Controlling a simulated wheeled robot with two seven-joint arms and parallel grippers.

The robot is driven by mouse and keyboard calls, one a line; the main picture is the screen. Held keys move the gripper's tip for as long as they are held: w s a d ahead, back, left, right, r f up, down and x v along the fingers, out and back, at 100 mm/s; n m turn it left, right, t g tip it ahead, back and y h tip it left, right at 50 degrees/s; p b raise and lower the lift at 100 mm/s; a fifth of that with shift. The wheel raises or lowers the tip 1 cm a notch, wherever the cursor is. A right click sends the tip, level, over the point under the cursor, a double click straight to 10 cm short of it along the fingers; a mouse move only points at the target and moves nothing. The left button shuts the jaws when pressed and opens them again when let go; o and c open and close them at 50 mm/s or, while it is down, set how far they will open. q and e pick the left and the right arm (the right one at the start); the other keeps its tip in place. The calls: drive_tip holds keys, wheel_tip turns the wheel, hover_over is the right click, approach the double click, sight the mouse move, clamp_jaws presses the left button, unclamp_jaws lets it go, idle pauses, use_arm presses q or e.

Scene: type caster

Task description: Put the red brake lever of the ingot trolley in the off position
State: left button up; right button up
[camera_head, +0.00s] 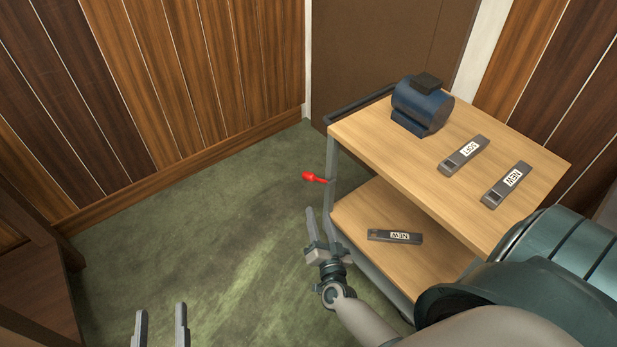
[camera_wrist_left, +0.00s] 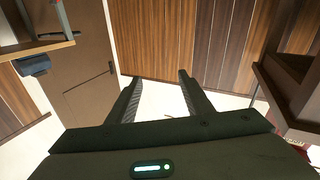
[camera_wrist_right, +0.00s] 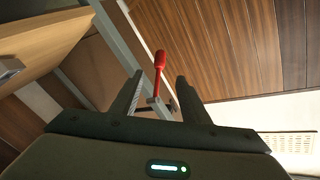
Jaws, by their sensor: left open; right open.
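The ingot trolley (camera_head: 385,140) is a two-shelf wooden cart with a grey frame. In the right wrist view the lever (camera_wrist_right: 159,68) points up from a grey bracket and appears between the finger lines. My right gripper (camera_head: 319,214) is open and empty, just below the lever in the head view; contact cannot be told. My left gripper (camera_head: 161,312) is open and empty over the carpet at lower left, away from the trolley.
A dark blue device (camera_head: 420,108) and two labelled grey bars, one here (camera_head: 507,184), lie on the top shelf. Another grey bar (camera_head: 395,237) lies on the lower shelf. A brown door (camera_head: 385,45) stands behind. The green carpet (camera_head: 200,235) left of the trolley is clear.

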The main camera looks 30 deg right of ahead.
drive_tip(key=b, duration=0.2)
approach(308, 177)
drive_tip(key=w+d+f, duration=0.2)
drive_tip(key=w, duration=0.1)
drive_tip(key=b+x, duration=0.1)
drive_tip(key=x, duration=0.5)
drive_tip(key=shift+w+r, duration=0.1)
drive_tip(key=shift+w, duration=0.35)
use_arm(q)
drive_tip(key=s+r+t+h, duration=0.2)
drive_tip(key=r+t, duration=0.4)
drive_tip(key=r, duration=0.4)
drive_tip(key=shift+s+a+r+t, duration=0.35)
drive_tip(key=shift+s+a+t, duration=0.1)
drive_tip(key=shift+s, duration=0.3)
use_arm(e)
drive_tip(key=shift+w+d, duration=0.3)
drive_tip(key=shift+w, duration=0.25)
use_arm(q)
drive_tip(key=shift+b, duration=0.3)
use_arm(e)
clamp_jaws()
